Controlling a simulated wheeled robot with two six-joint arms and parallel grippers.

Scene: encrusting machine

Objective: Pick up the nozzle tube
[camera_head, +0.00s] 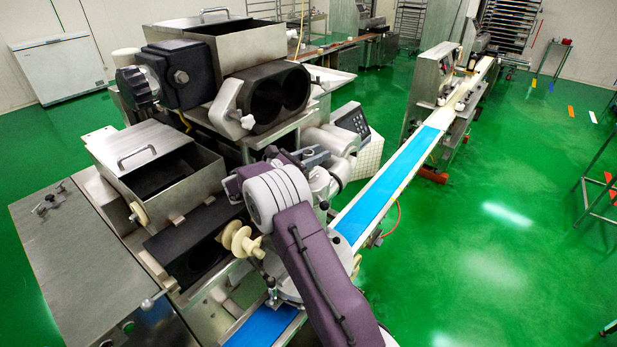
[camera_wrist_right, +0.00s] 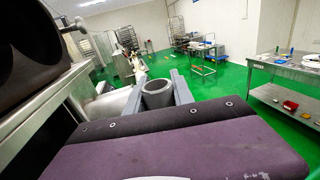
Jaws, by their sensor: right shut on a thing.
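The nozzle tube (camera_wrist_right: 158,98) is a short grey cylinder with an open round end facing up in the right wrist view. My right gripper (camera_wrist_right: 160,92) is shut on it, with one finger on each side. In the head view the right gripper (camera_head: 300,158) is beside the encrusting machine, just left of the keypad unit, and my purple and white arm hides part of that area. I cannot tell in the head view whether the tube touches the machine. My left gripper is not in view.
The encrusting machine (camera_head: 150,158) with open hoppers fills the left. A cream auger (camera_head: 240,240) is close to my arm. A blue conveyor belt (camera_head: 382,187) runs to the back right. A grey keypad unit (camera_head: 352,122) stands behind the gripper. Green floor at right is mostly clear.

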